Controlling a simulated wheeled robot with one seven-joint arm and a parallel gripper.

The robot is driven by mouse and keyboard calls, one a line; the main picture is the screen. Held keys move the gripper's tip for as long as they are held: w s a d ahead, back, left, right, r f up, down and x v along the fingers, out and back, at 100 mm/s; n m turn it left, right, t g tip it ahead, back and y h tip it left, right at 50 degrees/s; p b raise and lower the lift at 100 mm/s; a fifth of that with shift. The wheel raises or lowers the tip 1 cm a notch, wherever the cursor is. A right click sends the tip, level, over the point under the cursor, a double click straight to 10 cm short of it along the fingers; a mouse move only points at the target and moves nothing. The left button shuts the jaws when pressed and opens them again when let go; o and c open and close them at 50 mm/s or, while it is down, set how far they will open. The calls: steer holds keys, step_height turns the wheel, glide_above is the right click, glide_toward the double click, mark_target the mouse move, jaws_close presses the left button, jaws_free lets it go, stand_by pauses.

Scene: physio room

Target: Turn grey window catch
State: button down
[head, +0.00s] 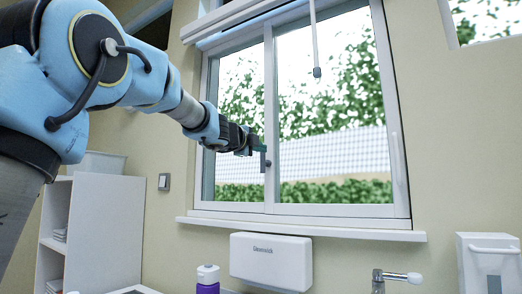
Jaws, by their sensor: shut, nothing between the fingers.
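The grey window catch (264,161) sits on the middle upright of the white-framed window (270,120). It is small and dark grey and looks roughly upright. My gripper (258,147) is at the catch, reaching in from the left, with its fingers shut and nothing between them. The fingertips overlap the catch's upper part in the picture. I cannot tell whether they touch it. Part of the catch may be hidden behind the fingers.
A white sill (300,229) runs under the window. Below it are a white dispenser box (270,261), a purple bottle (207,281) and a tap (396,277). A blind cord (315,40) hangs right of the gripper. White shelves (92,232) stand at left.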

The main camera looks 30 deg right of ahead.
mark_target(265, 163)
steer(key=w+d+p, duration=0.3)
steer(key=w+d, duration=0.3)
steer(key=w, duration=0.2)
steer(key=shift+p, duration=0.3)
steer(key=shift+w+r+p, duration=0.15)
steer(key=shift+p, duration=0.4)
steer(key=shift+a+n, duration=0.1)
steer(key=shift+n, duration=0.2)
